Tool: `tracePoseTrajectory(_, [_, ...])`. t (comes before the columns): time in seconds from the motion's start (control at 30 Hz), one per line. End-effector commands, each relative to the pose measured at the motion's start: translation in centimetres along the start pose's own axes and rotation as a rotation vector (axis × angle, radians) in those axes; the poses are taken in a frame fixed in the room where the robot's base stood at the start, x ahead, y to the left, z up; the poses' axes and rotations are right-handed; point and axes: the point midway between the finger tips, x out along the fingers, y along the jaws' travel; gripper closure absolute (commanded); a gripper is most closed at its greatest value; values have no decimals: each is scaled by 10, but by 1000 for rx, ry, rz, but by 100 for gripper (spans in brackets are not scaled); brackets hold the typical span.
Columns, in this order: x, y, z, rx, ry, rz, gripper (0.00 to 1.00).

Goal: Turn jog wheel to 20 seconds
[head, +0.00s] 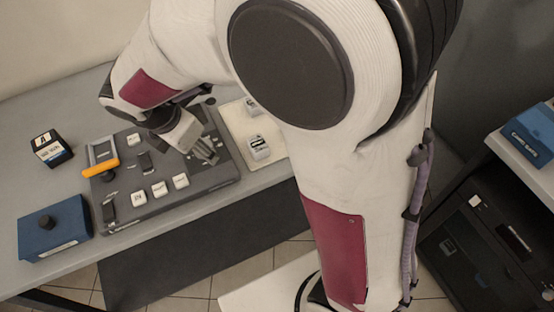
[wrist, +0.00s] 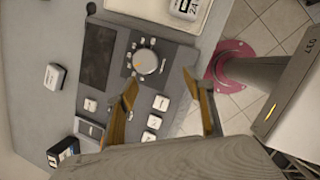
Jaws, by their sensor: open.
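The jog wheel (wrist: 147,62) is a silvery round knob inside a ring of white marks on the dark grey console (wrist: 122,40). Its setting is too small to read. My gripper (wrist: 160,77) is open and empty, with its two tan-sided fingers apart. In the wrist view the wheel appears near the left fingertip; I cannot tell whether they touch. In the head view my gripper (head: 207,152) is over the right part of the console (head: 165,205), and the jog wheel is not clearly seen there, probably hidden by my arm.
White keys (head: 160,188), a slider and an orange bar (head: 101,168) are on the console. A blue box with a black knob (head: 53,236) and a black labelled box (head: 52,149) stand at left. A cream tray (head: 275,172) holding white blocks lies right of the console.

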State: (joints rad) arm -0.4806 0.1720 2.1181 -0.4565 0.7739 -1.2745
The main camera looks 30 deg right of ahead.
Motion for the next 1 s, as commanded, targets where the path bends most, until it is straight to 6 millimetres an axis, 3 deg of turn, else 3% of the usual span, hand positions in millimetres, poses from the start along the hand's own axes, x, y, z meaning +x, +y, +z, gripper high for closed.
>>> tracePoseTrajectory(1.0, [-24, -56, 1, 686, 65, -64, 48])
